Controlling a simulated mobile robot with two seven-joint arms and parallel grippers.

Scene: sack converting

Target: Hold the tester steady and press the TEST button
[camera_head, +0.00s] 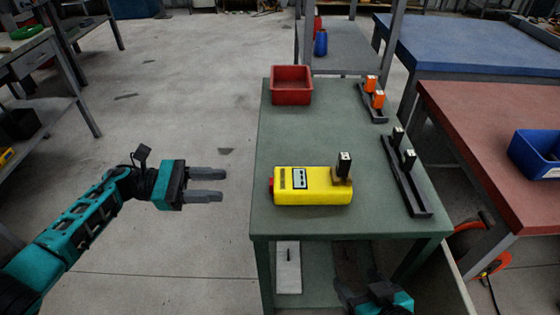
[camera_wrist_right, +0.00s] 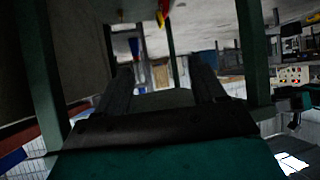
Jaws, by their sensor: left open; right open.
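The yellow tester (camera_head: 312,186) lies on the green table (camera_head: 300,135) near its front left edge. It has a small labelled panel on top and a red part (camera_head: 271,187) at its left end; I cannot read any TEST marking. A dark block with a white top (camera_head: 343,166) stands on a brown base at its right end. My left gripper (camera_head: 221,184) is open and empty, left of the table over the floor, pointing at the tester's red end. My right gripper (camera_head: 372,297) shows only partly at the bottom; in the right wrist view (camera_wrist_right: 165,80) its fingers are apart and empty.
A red bin (camera_head: 291,86) stands at the table's back left. Dark racks hold orange blocks (camera_head: 371,85) and black blocks (camera_head: 408,157) on the right. A red-topped table (camera_head: 480,130) with a blue bin (camera_head: 537,155) stands further right.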

